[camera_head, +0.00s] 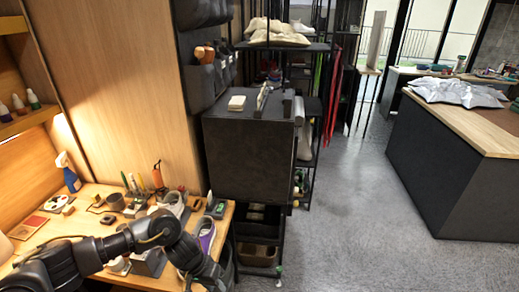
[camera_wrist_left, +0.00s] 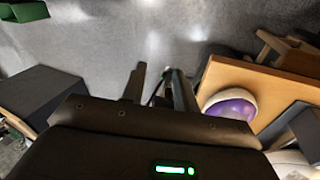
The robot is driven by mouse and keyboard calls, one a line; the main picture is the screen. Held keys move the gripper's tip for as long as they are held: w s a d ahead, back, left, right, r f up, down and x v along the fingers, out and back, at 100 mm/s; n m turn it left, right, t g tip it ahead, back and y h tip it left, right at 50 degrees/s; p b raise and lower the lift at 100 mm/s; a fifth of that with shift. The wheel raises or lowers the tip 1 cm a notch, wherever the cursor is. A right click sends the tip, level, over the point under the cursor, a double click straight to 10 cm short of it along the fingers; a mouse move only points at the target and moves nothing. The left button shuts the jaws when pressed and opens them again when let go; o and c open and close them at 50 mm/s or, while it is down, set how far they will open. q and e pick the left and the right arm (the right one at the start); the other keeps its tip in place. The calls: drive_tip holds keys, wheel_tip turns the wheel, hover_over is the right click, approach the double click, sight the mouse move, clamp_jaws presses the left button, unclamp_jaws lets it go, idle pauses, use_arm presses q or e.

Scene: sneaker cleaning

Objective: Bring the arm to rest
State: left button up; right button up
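My left arm enters the head view from the lower left and bends over the wooden workbench. Its forearm runs down past the bench's right end, and its fingertips are not clear there. In the left wrist view my left gripper (camera_wrist_left: 160,86) points at the grey floor, with its two fingers apart. A small pale-tipped item (camera_wrist_left: 167,73) shows between the fingers; I cannot tell what it is, and no grip on it is visible. My right gripper is not in view.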

use_arm(q)
drive_tip(key=d+f+t+h+b, duration=0.2)
drive_tip(key=d+f+h+b, duration=0.35)
drive_tip(key=f, duration=1.05)
drive_tip(key=s+a+f+n+t+y, duration=0.1)
drive_tip(key=s+a+f+t+y, duration=0.15)
drive_tip(key=f, duration=0.95)
drive_tip(key=s+a+f+y+b, duration=0.1)
drive_tip(key=s+a+f+y, duration=0.1)
drive_tip(key=s+a+f, duration=0.5)
drive_tip(key=s+a+f+y+b, duration=0.2)
drive_tip(key=s+f, duration=0.7)
drive_tip(key=s, duration=0.2)
drive_tip(key=s+a+f+g+y, duration=0.1)
drive_tip(key=s+a+f, duration=0.2)
drive_tip(key=s, duration=0.8)
drive_tip(key=s+a+f+g+y+b, duration=0.1)
drive_tip(key=s+a+f+g, duration=0.1)
drive_tip(key=s, duration=0.9)
drive_tip(key=a+f, duration=0.1)
drive_tip(key=a, duration=0.1)
drive_tip(key=shift+a+f+y, duration=0.15)
drive_tip(key=shift+a+y, duration=0.25)
drive_tip(key=shift+w, duration=0.1)
